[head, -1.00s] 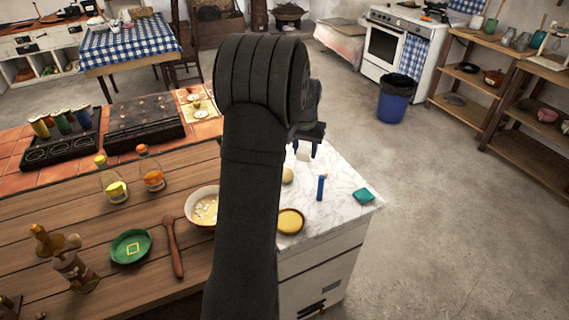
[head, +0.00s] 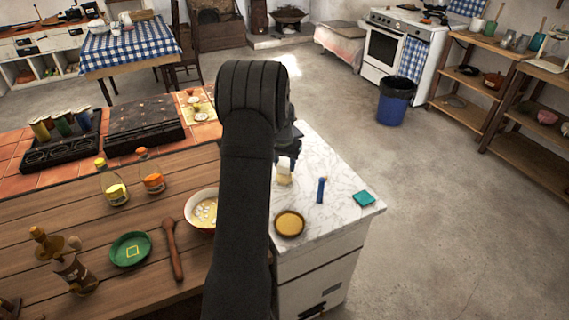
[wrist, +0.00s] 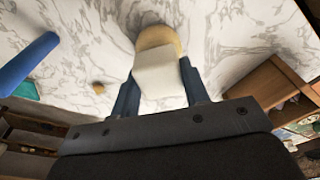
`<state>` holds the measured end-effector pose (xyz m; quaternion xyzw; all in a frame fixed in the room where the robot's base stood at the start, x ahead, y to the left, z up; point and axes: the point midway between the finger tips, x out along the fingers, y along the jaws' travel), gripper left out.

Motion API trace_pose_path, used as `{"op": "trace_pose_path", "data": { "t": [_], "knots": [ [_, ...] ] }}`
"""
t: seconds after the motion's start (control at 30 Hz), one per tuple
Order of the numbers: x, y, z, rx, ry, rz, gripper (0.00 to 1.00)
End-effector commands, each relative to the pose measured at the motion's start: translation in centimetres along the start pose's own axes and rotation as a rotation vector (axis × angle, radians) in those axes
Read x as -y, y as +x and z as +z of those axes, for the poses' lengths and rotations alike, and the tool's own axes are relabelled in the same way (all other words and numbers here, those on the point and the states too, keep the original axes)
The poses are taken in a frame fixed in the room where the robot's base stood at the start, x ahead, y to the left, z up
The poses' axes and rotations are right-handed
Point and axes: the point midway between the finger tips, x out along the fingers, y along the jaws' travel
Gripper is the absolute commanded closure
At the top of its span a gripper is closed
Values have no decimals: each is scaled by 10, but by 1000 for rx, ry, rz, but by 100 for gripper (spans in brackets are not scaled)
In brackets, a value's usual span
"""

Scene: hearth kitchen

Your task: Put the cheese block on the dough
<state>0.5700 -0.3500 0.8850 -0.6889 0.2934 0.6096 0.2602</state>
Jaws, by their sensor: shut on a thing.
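My gripper (head: 287,160) is over the white marble counter (head: 335,215), with its jaws shut on the pale cheese block (head: 284,168). In the wrist view the cheese block (wrist: 160,80) sits between the two blue fingers. The round tan dough (wrist: 158,38) lies on the marble, partly hidden behind the cheese. In the head view only a little of the dough (head: 284,182) shows just below the cheese. I cannot tell whether the cheese touches the dough or hangs just above it.
A blue upright cylinder (head: 321,190) stands right of the gripper, with a teal item (head: 363,198) beyond it. A round dish with yellow filling (head: 289,223) is nearer. A bowl (head: 203,210) is left, partly behind my arm. Bare marble lies between them.

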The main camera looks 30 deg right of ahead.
Motion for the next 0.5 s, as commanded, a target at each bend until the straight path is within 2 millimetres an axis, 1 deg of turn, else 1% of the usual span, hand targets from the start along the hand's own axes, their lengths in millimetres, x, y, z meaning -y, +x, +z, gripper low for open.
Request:
{"op": "trace_pose_path", "data": {
  "t": [0.2, 0.23, 0.27, 0.3, 0.33, 0.5],
  "knots": [
    [0, 4, 0, 0, 0, 0, 82],
    [0, 3, 0, 0, 0, 0, 53],
    [0, 3, 0, 0, 0, 0, 47],
    [0, 3, 0, 0, 0, 0, 39],
    [0, 3, 0, 0, 0, 0, 37],
    [0, 3, 0, 0, 0, 0, 37]
  ]
}}
